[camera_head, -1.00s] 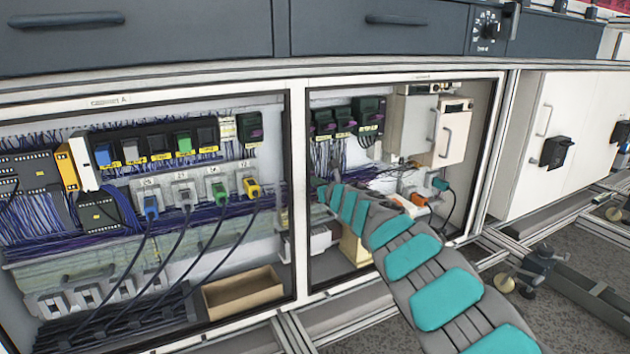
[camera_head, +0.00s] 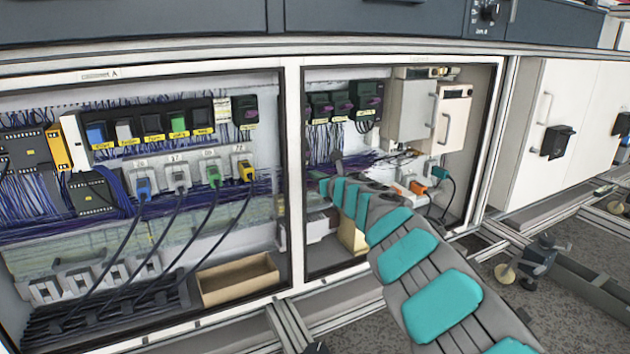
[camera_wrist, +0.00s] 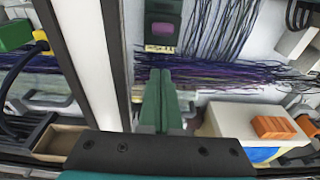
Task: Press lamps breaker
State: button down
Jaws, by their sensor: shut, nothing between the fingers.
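No lamps breaker can be told by its lettering; the labels are too small to read. In the head view, a row of rocker modules (camera_head: 151,130) with yellow labels sits in the left opening. Black-green modules with purple faces (camera_head: 342,104) hang in the right opening, and a similar one (camera_head: 244,109) in the left. In the wrist view, my gripper (camera_wrist: 161,74) is shut and empty, its green fingers together. One purple-faced module (camera_wrist: 163,24) is just above the fingertips there, with a gap visible. In the head view my arm reaches into the right opening; its fingers are not clear.
A pale frame post (camera_head: 294,180) divides the two openings, close left of my arm. Coloured plugs with black cables (camera_head: 145,187) hang at left. An open cardboard box (camera_head: 238,280) stands below. White boxes (camera_head: 452,118) are at right. Purple wires run behind my gripper.

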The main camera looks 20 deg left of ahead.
jog(key=s+d+r, duration=0.3)
jog(key=d+r, duration=0.1)
jog(key=r, duration=0.1)
jog(key=shift+s+r, duration=0.2)
jog(key=shift+s, duration=0.1)
jog(key=shift+d, duration=0.15)
dwell(0.4)
